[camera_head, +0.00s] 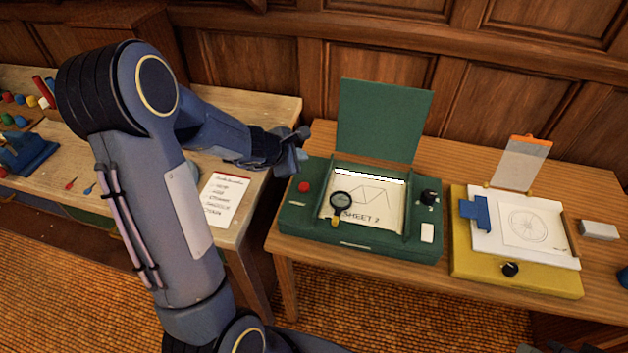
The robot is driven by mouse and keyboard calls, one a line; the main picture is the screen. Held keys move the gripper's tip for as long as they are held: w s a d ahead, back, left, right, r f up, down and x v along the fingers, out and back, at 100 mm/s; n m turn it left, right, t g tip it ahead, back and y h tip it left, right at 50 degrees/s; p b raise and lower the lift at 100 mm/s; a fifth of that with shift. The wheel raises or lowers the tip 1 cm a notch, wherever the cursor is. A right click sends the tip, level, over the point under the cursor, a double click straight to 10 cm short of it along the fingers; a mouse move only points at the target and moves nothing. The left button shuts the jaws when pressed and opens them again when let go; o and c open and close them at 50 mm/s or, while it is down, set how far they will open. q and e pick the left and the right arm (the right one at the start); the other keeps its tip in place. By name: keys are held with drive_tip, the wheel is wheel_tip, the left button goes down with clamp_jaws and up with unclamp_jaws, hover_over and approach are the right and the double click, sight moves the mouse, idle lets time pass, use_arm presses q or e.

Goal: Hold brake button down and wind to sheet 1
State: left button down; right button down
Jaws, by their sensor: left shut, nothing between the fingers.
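The green drafting board box (310,222) stands on the right-hand table with its green lid (383,120) raised upright. A red button (303,186) sits at its left side; I take it to be the brake button. The window shows a paper sheet (372,200) with a zigzag line drawing and the words "SHEET 2". A magnifying glass (341,203) lies over the sheet's left part. A black knob (428,197) is on the box's right side. My left gripper (303,146) is shut and empty, above and behind the red button, apart from it.
A yellow board (480,265) with a blue clamp (476,212), a wheel drawing and a black knob (510,269) stands to the right. A white block (599,230) lies beyond it. A printed list (226,198) lies on the left table, with colored pieces farther left.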

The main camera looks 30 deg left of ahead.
use_arm(q)
drive_tip(key=shift+f, duration=0.15)
drive_tip(key=b, duration=0.8)
hover_over(301, 188)
wheel_tip(301, 188, down, 8)
drive_tip(key=shift+r, duration=0.1)
drive_tip(key=shift+f, duration=0.4)
drive_tip(key=shift+f+b, duration=0.1)
drive_tip(key=shift+b, duration=0.3)
idle(1.1)
drive_tip(key=shift+f+b, duration=0.35)
drive_tip(key=shift+b, duration=0.05)
drive_tip(key=shift+s+f+b, duration=0.1)
drive_tip(key=shift+f+b, duration=0.5)
drive_tip(key=shift+b, duration=0.1)
idle(0.6)
drive_tip(key=shift+r, duration=0.15)
drive_tip(key=shift+r+p, duration=0.85)
drive_tip(key=shift+p, duration=0.05)
